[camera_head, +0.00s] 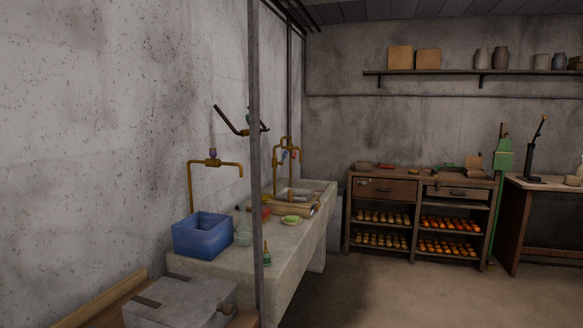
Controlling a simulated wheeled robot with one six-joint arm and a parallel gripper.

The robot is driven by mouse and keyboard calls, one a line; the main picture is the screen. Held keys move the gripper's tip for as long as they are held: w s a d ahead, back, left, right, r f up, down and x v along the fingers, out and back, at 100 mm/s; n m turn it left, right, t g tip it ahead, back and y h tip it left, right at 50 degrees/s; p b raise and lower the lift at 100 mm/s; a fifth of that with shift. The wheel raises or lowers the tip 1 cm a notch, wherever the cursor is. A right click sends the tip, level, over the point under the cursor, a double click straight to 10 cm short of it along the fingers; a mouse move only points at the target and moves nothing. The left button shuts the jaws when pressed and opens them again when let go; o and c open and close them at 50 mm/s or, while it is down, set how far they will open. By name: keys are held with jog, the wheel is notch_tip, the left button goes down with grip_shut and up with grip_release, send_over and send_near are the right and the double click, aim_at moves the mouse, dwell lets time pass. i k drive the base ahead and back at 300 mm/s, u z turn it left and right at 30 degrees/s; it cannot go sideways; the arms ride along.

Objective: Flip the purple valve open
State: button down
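A second brass pipe set (275,165) stands farther along the wall, with a small bluish handle (284,154) and a red handle (294,153). My gripper is not in view.
A stone sink counter (290,245) holds a blue crate (203,235), jars and a green dish (291,219). A vertical grey pole (256,150) stands in front of it. A grey lidded box (180,302) is at lower left. The floor (430,295) at right is clear.

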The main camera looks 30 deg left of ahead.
aim_at(213, 154)
jog(key=z, duration=0.05)
jog(key=i, duration=1.9)
jog(key=u, duration=0.6)
jog(key=i, duration=1.05)
jog(key=u, duration=1.7)
jog(key=i, duration=0.85)
jog(key=u, duration=0.7)
